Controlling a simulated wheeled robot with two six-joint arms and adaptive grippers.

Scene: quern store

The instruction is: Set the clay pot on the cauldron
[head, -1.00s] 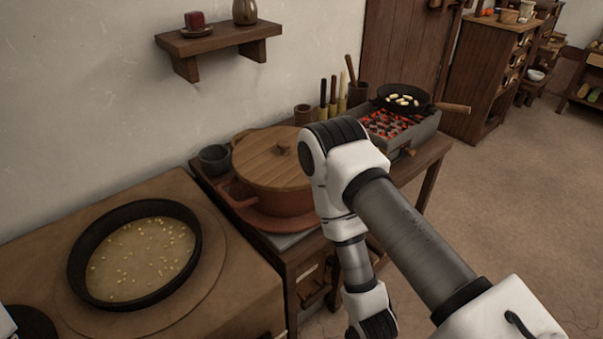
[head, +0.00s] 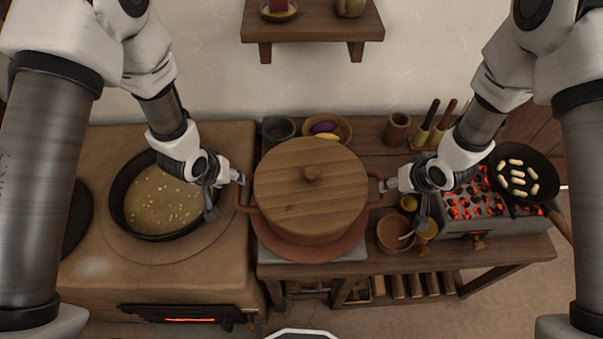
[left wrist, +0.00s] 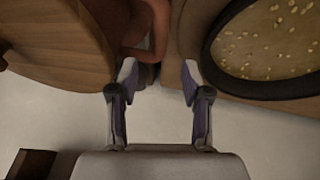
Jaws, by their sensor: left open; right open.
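My left gripper (head: 240,178) is open at the pot's left handle (head: 243,196). In the left wrist view the handle (left wrist: 157,35) lies just beyond and between the open fingers (left wrist: 158,78); I cannot tell if they touch. My right gripper (head: 384,184) is open at the pot's right handle (head: 375,203).
The stove top (head: 95,265) borders the wooden table. A grey cup (head: 278,130) and a bowl (head: 328,130) stand behind the pot. Small clay bowls (head: 394,236) sit right of it, before a glowing brazier (head: 480,203) with a pan (head: 516,172). A shelf (head: 312,27) hangs above.

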